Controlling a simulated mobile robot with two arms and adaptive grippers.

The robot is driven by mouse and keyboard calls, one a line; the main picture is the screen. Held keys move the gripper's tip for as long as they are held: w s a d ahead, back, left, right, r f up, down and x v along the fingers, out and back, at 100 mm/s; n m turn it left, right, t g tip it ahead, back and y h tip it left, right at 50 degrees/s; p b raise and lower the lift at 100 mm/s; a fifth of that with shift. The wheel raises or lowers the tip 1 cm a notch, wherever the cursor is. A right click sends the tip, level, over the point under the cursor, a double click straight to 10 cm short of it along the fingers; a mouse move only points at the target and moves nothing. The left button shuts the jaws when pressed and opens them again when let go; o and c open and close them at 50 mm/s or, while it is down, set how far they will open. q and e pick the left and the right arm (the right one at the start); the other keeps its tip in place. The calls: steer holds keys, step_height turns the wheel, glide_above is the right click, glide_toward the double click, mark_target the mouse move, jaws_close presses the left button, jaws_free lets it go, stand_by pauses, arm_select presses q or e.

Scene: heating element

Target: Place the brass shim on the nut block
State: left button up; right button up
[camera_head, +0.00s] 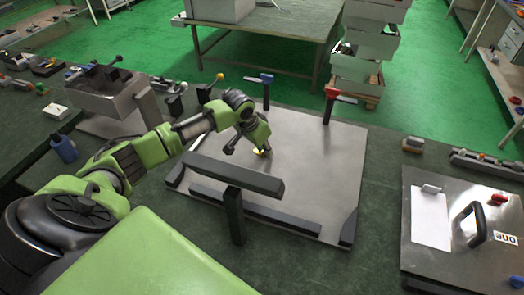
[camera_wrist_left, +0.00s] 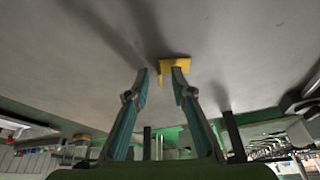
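The brass shim is a small yellow piece (camera_head: 263,153) on the grey metal plate (camera_head: 325,175) in the head view, partly hidden by my left gripper. In the left wrist view the yellow shim (camera_wrist_left: 174,63) lies just ahead of the fingertips, and its right part is behind the right fingertip. My left gripper (camera_head: 248,150) points down at the plate. In the wrist view its two fingers (camera_wrist_left: 159,74) stand apart with a gap between them, and no grip on the shim shows. I cannot pick out the nut block for sure. My right gripper is not in view.
A dark raised bar (camera_head: 235,176) on a post (camera_head: 234,215) stands in front of the gripper. Blue (camera_head: 265,79) and red-handled (camera_head: 333,95) clamps stand at the plate's back edge. A panel with a black handle (camera_head: 475,225) lies at right. The plate's right side is clear.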

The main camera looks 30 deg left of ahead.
arm_select(q)
jaws_close()
steer(key=shift+r, duration=0.15)
